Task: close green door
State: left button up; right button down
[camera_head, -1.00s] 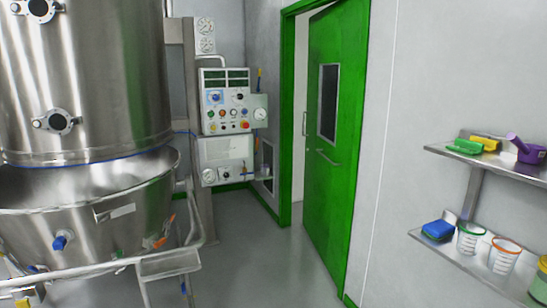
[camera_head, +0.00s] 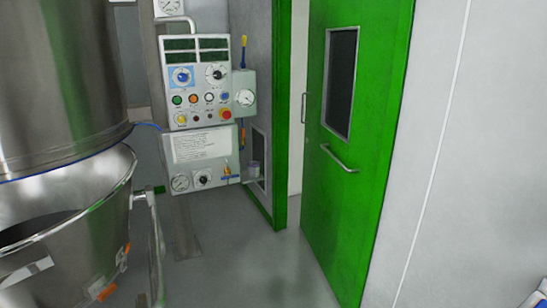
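The green door (camera_head: 378,150) stands ajar right of centre. It has a dark narrow window (camera_head: 341,85) and a silver bar handle (camera_head: 338,158) on the face toward me. The green door frame (camera_head: 281,120) is to its left, and a pale gap (camera_head: 298,100) shows between frame and door. The door's lower edge runs out of the picture at the bottom. Neither of my grippers shows in the head view, so nothing of mine is seen touching the door.
A large steel vessel (camera_head: 60,90) with a steel bowl below fills the left side. A control panel (camera_head: 197,90) with knobs and gauges hangs on the wall left of the door frame. Grey floor (camera_head: 240,265) lies clear before the doorway. A plain wall (camera_head: 480,150) is at the right.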

aim_at(340, 168)
jog(key=i, duration=2.15)
